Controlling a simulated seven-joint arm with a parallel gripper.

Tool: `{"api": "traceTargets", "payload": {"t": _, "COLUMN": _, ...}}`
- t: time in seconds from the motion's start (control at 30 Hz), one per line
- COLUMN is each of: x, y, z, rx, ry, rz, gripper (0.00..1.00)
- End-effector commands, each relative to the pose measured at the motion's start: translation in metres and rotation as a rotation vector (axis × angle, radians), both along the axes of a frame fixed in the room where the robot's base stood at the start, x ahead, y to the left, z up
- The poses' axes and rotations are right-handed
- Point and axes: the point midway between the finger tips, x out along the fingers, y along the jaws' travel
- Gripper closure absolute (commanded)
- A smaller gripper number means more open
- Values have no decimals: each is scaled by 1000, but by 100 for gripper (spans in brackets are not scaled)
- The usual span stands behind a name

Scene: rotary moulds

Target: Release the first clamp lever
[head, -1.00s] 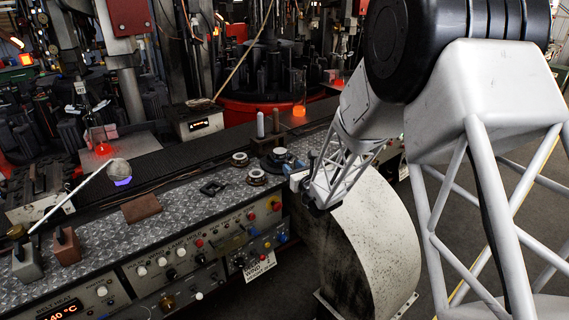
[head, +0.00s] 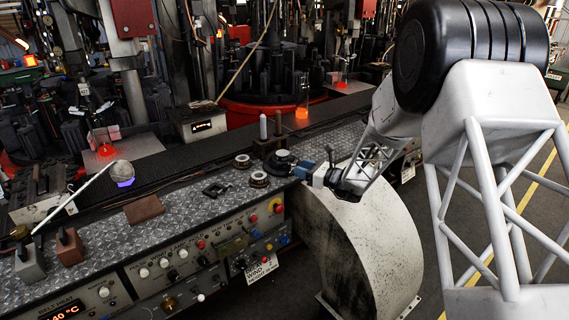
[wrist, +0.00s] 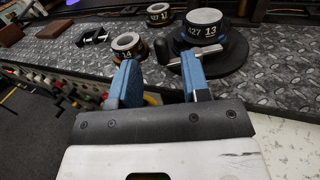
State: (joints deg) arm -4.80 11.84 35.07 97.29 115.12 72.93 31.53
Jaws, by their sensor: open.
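The clamp fixture is a round dark base (wrist: 232,62) at the near edge of the metal bench, also seen in the head view (head: 279,168). A dark cylinder with a grey top, marked 427 13 (wrist: 203,32), sits on it. In the head view, my gripper (head: 306,172) is right beside the fixture.
Two similar marked rings (wrist: 126,42) and (wrist: 160,15) stand left of the fixture. A black frame (head: 215,189) and a brown block (head: 143,209) lie further along the bench. Two upright pegs (head: 263,127) stand behind. A curved pale housing (head: 370,240) is below my arm.

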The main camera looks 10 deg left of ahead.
Motion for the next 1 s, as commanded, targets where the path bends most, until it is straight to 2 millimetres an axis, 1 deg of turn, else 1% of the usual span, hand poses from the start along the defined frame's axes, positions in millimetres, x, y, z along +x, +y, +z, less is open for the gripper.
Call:
{"api": "traceTargets", "payload": {"t": 0.2, "x": 0, "y": 1, "z": 0, "rx": 0, "ry": 0, "rz": -1, "gripper": 57}}
{"api": "traceTargets", "payload": {"t": 0.37, "x": 3, "y": 6, "z": 0, "rx": 1, "ry": 0, "rz": -1, "gripper": 57}}
{"api": "traceTargets", "payload": {"t": 0.57, "x": 10, "y": 23, "z": -1, "rx": 0, "ry": 0, "rz": -1, "gripper": 57}}
{"api": "traceTargets", "payload": {"t": 0.8, "x": 22, "y": 49, "z": -1, "rx": 1, "ry": 0, "rz": 0, "gripper": 57}}
{"api": "traceTargets", "payload": {"t": 1.0, "x": 31, "y": 65, "z": 0, "rx": 0, "ry": -1, "rz": -1, "gripper": 57}}
